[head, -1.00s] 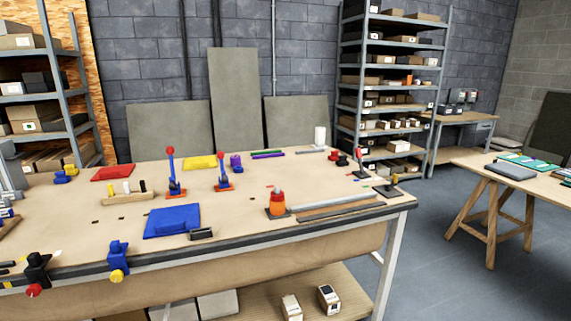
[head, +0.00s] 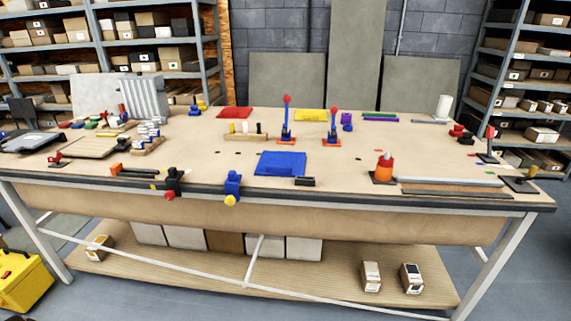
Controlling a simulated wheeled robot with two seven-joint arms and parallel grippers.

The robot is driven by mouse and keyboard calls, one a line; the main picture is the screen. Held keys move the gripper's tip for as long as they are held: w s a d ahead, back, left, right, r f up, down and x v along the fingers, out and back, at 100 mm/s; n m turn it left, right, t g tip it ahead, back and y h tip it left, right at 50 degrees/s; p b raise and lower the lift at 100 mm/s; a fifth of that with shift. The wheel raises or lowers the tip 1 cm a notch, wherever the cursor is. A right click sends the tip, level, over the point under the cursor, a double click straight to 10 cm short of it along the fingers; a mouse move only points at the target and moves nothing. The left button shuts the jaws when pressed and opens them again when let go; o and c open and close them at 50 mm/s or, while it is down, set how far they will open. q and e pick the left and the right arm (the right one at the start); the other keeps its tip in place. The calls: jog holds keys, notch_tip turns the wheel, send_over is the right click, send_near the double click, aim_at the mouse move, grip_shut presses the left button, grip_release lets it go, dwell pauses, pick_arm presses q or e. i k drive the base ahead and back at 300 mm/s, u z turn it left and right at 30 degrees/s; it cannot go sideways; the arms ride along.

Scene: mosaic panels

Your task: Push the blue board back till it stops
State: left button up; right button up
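The blue board (head: 281,164) lies flat on the workbench (head: 350,160), a little right of the middle and towards the front edge. A small black block (head: 305,181) sits at its front right corner. Two upright levers with red knobs, a left one (head: 287,120) and a right one (head: 333,127), stand on orange bases behind the board. Neither of my grippers shows in the head view.
A red board (head: 234,112) and a yellow board (head: 311,115) lie further back. Blue and black clamps (head: 232,187) sit on the front edge. An orange-red cone-like item (head: 383,168) stands to the right.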

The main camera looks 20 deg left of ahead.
aim_at(270, 163)
jog(key=z, duration=0.65)
jog(key=i, duration=1.15)
jog(key=u, duration=0.6)
jog(key=i, duration=0.55)
jog(key=u, duration=0.65)
